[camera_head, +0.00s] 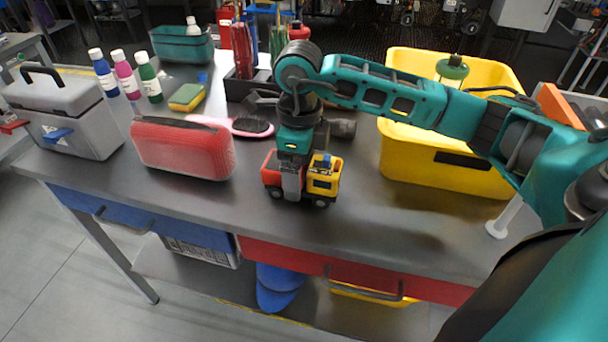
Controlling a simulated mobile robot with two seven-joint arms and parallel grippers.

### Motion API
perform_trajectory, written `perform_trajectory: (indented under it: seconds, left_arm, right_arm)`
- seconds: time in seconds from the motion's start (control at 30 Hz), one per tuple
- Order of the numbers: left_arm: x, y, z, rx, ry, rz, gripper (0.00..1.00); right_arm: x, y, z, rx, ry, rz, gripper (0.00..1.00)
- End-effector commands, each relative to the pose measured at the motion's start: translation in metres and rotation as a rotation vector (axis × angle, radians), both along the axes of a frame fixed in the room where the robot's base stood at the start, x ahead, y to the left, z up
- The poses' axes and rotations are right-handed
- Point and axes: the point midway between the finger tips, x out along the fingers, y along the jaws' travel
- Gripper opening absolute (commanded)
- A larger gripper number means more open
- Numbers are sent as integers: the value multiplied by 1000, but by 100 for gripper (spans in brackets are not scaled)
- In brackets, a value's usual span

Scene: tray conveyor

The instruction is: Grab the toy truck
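The toy truck (323,183), with a yellow cab and a red rear body, stands upright on the dark table top near its front edge. My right arm comes in from the right and bends down over the truck. My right gripper (292,180) points down at the truck's middle, with a grey finger in front of its near side. The far finger is hidden behind the truck, so I cannot tell whether the gripper is closed on it. My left gripper is not in view.
A red case (182,150) and a grey toolbox (66,118) stand left of the truck. A pink-rimmed brush (252,127) lies behind it. A large yellow bin (432,165) stands to the right. Bottles (149,80) and a sponge (187,97) are further back. The front strip of table is clear.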

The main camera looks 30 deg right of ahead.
Motion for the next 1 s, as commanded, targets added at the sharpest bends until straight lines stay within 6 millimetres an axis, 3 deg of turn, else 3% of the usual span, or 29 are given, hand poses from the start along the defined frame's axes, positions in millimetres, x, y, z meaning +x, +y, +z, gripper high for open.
perform_trajectory:
  seconds: [0.1,0.37,1.0]
  left_arm:
    - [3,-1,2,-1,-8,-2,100]
    - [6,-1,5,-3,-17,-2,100]
    - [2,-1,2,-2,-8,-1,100]
  right_arm:
    - [0,0,-11,0,0,0,96]
    - [0,0,-12,0,-1,1,94]
    - [0,0,-11,1,-2,1,34]
